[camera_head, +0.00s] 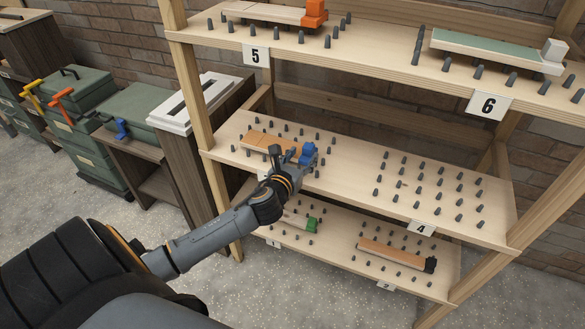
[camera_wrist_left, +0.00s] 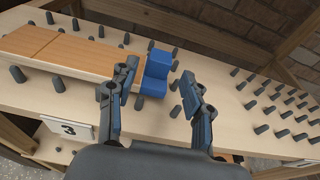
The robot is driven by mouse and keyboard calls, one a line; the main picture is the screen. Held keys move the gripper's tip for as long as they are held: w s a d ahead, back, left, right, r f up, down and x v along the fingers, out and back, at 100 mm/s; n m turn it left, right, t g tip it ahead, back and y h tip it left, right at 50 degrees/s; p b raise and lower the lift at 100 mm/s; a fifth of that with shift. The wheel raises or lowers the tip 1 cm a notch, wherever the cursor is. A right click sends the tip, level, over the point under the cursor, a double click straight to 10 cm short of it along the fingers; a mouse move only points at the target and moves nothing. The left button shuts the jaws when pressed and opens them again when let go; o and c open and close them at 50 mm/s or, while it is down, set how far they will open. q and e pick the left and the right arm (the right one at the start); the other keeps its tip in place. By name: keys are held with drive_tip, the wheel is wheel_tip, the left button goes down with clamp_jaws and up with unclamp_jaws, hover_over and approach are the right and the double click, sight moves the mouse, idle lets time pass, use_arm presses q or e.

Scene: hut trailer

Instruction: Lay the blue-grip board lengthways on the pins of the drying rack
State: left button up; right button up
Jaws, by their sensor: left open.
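The blue-grip board (camera_head: 262,142) is orange-brown and lies on the left part of the rack's middle shelf (camera_head: 345,185), pins around it. I cannot tell whether it rests on pins. Its blue grip (camera_head: 307,152) is at its right end. In the left wrist view the board (camera_wrist_left: 62,50) runs off to the left, above label 3, and the blue grip (camera_wrist_left: 155,78) shows between and just beyond the fingertips. My left gripper (camera_head: 284,160) is open at the grip; the wrist view shows its fingers (camera_wrist_left: 160,82) apart. I cannot tell whether they touch it. My right gripper is not in view.
The pins (camera_head: 425,190) in bay 4, right of the board, are bare. Other boards lie on the upper shelf (camera_head: 385,55) and lower shelf (camera_head: 340,258). A wooden post (camera_head: 190,85) stands left of the bay. Green boxes (camera_head: 135,112) and a white-topped cabinet (camera_head: 195,100) stand further left.

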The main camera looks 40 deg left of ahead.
use_arm(q)
drive_tip(key=v, duration=0.9)
drive_tip(key=s+a+f+n+g, duration=0.1)
drive_tip(key=s+f+n+g, duration=0.2)
drive_tip(key=f, duration=0.8)
drive_tip(key=s+f+n+g, duration=0.2)
drive_tip(key=s+f+n, duration=0.3)
drive_tip(key=f, duration=0.5)
drive_tip(key=s+a+f+n+g, duration=0.15)
drive_tip(key=f+n, duration=0.35)
drive_tip(key=f, duration=0.6)
drive_tip(key=s+d+f+n+g+h, duration=0.1)
drive_tip(key=s+d+f+n, duration=0.3)
drive_tip(key=s, duration=0.6)
drive_tip(key=s+d+f+n+g+h, duration=0.1)
drive_tip(key=s+d+f+n+g, duration=0.3)
drive_tip(key=s+f+n, duration=0.4)
drive_tip(key=s+d+f+n+g+h, duration=0.1)
drive_tip(key=s+d+f+n+g, duration=0.1)
drive_tip(key=s+d+f+n, duration=0.3)
drive_tip(key=s+d+f, duration=0.1)
drive_tip(key=s+f, duration=0.3)
drive_tip(key=s, duration=0.4)
drive_tip(key=shift+s+n+g+h, duration=0.35)
drive_tip(key=shift+n+h, duration=0.05)
drive_tip(key=shift+a+r, duration=0.1)
drive_tip(key=shift+r, duration=0.05)
drive_tip(key=shift+r+p, duration=0.2)
drive_tip(key=shift+p, duration=0.1)
